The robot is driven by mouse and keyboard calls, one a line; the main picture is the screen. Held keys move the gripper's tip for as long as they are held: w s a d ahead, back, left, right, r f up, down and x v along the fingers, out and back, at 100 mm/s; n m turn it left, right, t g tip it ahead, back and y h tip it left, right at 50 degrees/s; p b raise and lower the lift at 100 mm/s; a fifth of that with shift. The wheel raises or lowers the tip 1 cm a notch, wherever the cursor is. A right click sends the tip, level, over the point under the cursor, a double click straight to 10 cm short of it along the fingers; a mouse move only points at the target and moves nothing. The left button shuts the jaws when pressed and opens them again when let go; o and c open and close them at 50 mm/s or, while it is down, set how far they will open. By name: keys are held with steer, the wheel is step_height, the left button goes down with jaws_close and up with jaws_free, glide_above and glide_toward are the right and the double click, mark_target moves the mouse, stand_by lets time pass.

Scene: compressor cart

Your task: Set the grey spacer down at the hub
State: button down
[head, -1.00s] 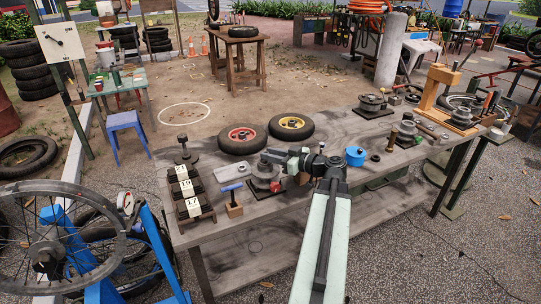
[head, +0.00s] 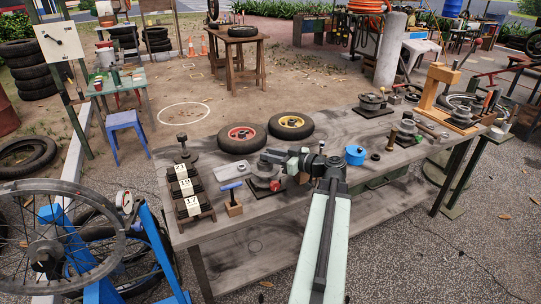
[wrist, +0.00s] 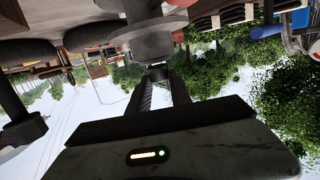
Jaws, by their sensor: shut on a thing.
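My gripper (head: 268,158) is at the front left of the workbench, at the upper part of a grey stepped metal hub (head: 264,178). In the wrist view my gripper's fingers (wrist: 157,85) are shut on a small dark grey piece, the grey spacer (wrist: 157,71). The spacer is too small and shaded to make out in the head view. In the wrist view, which is upside down, the grey round hub (wrist: 145,40) appears directly beyond the spacer. I cannot tell whether the two touch.
A blue pot (head: 355,155) stands right of my arm. Two wheels (head: 241,138) lie behind. The bench's front edge is close.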

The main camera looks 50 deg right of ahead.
steer(key=shift+f+b, duration=0.5)
steer(key=shift+f, duration=0.15)
steer(key=c, duration=1.1)
jaws_free()
steer(key=shift+o, duration=0.3)
steer(key=o, duration=0.3)
steer(key=shift+o, duration=0.2)
steer(key=p+v, duration=0.1)
steer(key=v, duration=0.6)
